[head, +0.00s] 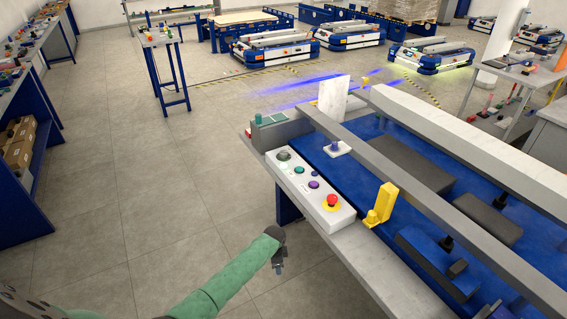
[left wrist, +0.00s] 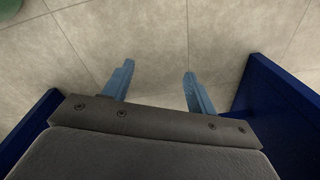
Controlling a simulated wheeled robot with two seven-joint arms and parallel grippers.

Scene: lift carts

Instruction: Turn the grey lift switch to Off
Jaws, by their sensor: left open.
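A pale control box (head: 310,190) lies along the left edge of the blue cart. A round grey-green knob (head: 284,156) at its far end looks like the lift switch; its setting is too small to read. My left gripper (head: 279,268) hangs over the floor, to the near left of the box and apart from it. In the left wrist view its two blue fingers (left wrist: 158,85) are spread, with only floor tiles between them. The switch is not in that view. My right gripper is not in view.
The box also carries a green button (head: 299,170), a purple button (head: 313,184) and a red stop button (head: 332,200). A yellow bracket (head: 383,203) stands on the cart's near side. Blue panels (left wrist: 285,110) flank my gripper in the wrist view. Floor at left is clear.

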